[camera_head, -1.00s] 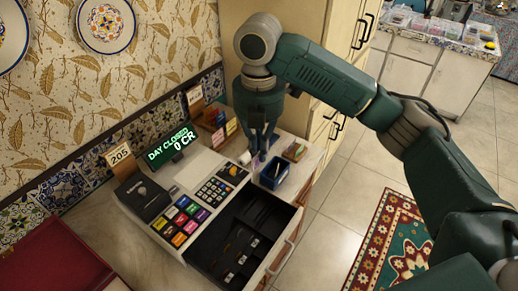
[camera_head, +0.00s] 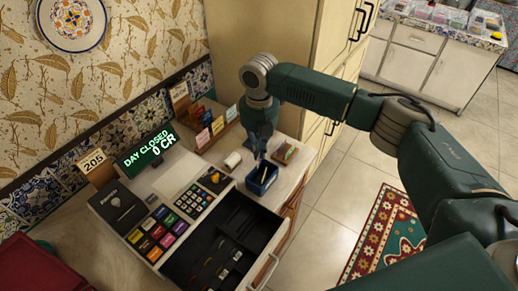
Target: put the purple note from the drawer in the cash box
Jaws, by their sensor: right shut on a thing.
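The open cash drawer (camera_head: 207,262) of the register is black inside, with dividers and several small items at its front. I see no purple note lying in it. My right gripper (camera_head: 259,153) points down just behind and above a small blue box (camera_head: 255,186), with its fingers close together. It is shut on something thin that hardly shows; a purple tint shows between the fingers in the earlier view. The blue box holds a yellow stick-like item. A red case (camera_head: 30,262) at the lower left is cut off by the frame. My left gripper is out of view.
The register has coloured keys (camera_head: 158,233), a number pad (camera_head: 194,200) and a green-lit display (camera_head: 146,150) reading "DAY CLOSED 0 CR". A white roll (camera_head: 232,160) and a small wooden tray (camera_head: 285,153) stand near the gripper. A tall cabinet (camera_head: 262,45) stands behind.

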